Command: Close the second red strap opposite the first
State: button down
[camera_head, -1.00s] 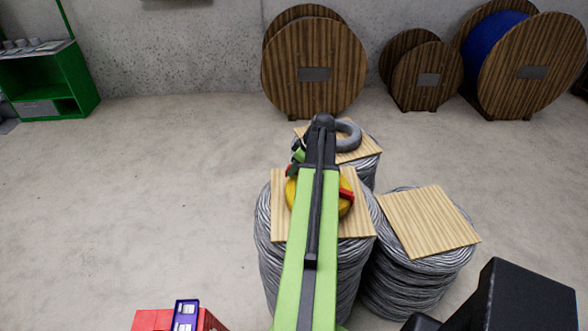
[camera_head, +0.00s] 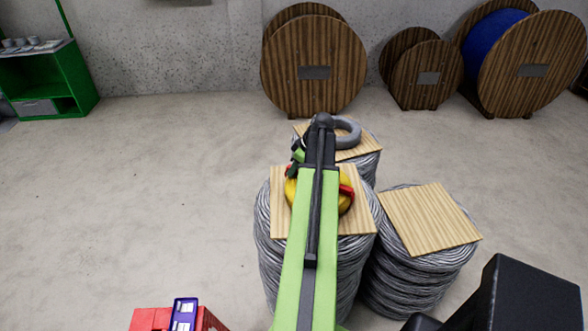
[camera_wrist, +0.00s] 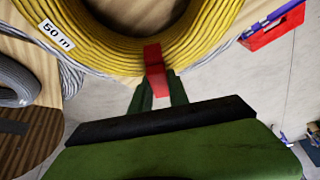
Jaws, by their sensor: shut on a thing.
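A yellow cable coil (camera_head: 345,206) lies on a square wooden board (camera_head: 277,220) on top of a grey cable stack, partly hidden behind my arm. In the wrist view the yellow coil (camera_wrist: 190,45) carries a "50 m" label. One red strap (camera_head: 346,190) sits on the coil's right side. Another red strap (camera_wrist: 155,70) shows in the wrist view at the coil's near edge, between the fingers of my gripper (camera_wrist: 157,90). My gripper is shut on this strap. In the head view the fingertips are hidden at the coil's left side; a bit of red shows there.
A grey ring coil (camera_head: 347,133) lies on another board behind. An empty wooden board (camera_head: 430,227) tops the stack to the right. A red crate (camera_head: 152,319) with a purple item (camera_head: 184,314) stands at bottom left. Large wooden reels (camera_head: 314,62) stand along the back wall. The left floor is clear.

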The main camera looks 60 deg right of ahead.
jog(key=shift+f, duration=0.2)
jog(key=shift+r, duration=0.15)
jog(key=shift+r+p, duration=0.45)
jog(key=shift+p, duration=0.05)
jog(key=shift+r, duration=0.15)
jog(key=shift+r+p, duration=0.5)
jog(key=shift+p, duration=0.1)
jog(key=shift+f, duration=0.15)
jog(key=shift+f+b, duration=0.75)
jog(key=shift+b, duration=0.15)
jog(key=shift+f, duration=0.15)
